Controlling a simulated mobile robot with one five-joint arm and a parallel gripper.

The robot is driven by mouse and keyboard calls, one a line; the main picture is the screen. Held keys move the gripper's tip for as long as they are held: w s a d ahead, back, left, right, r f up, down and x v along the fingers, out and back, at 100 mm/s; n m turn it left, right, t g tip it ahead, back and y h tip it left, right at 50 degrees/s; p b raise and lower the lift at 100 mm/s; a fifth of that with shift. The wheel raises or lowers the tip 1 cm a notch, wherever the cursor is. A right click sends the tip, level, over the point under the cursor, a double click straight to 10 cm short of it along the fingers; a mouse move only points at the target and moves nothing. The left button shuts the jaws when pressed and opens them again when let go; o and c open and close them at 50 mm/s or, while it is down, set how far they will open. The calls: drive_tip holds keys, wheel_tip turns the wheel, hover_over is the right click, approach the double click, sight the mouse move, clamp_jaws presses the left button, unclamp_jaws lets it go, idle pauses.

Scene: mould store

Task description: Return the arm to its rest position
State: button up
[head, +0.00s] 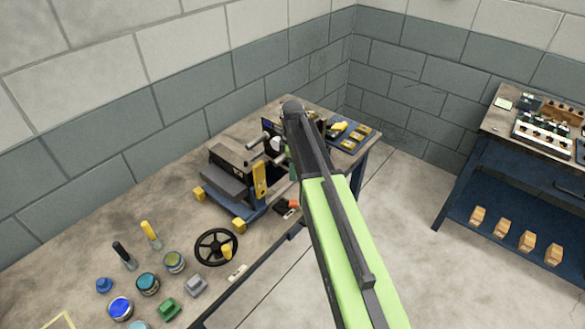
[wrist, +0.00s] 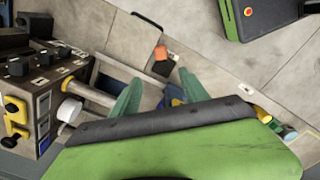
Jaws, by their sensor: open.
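My arm (head: 338,235), green and dark grey, reaches from the bottom right over the workbench edge in the head view. My gripper shows in the wrist view (wrist: 160,90) as two green fingers standing apart, with nothing seen held between them. In the head view the gripper is mostly hidden by the arm; only a bit of green shows beside the bench machine. That machine (head: 230,183), grey and blue with yellow feet, stands just left of the gripper. In the wrist view a grey block with black and yellow knobs (wrist: 35,85) and a white-ended rod lies left of the fingers.
The workbench (head: 75,232) carries a black handwheel (head: 203,258), several jars and two upright handled tools. A small orange and black item (head: 288,208) lies near its edge. Open floor (head: 405,230) separates it from a blue table (head: 470,190) with several wooden blocks below.

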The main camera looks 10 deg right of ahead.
idle(0.3)
drive_tip(key=s+a+m, duration=0.1)
drive_tip(key=s+m, duration=0.6)
drive_tip(key=s, duration=0.2)
drive_tip(key=s+a+m, duration=0.2)
drive_tip(key=s+m, duration=0.6)
drive_tip(key=s, duration=0.2)
drive_tip(key=shift+a, duration=0.3)
drive_tip(key=shift+d+m, duration=0.3)
drive_tip(key=shift+d, duration=0.05)
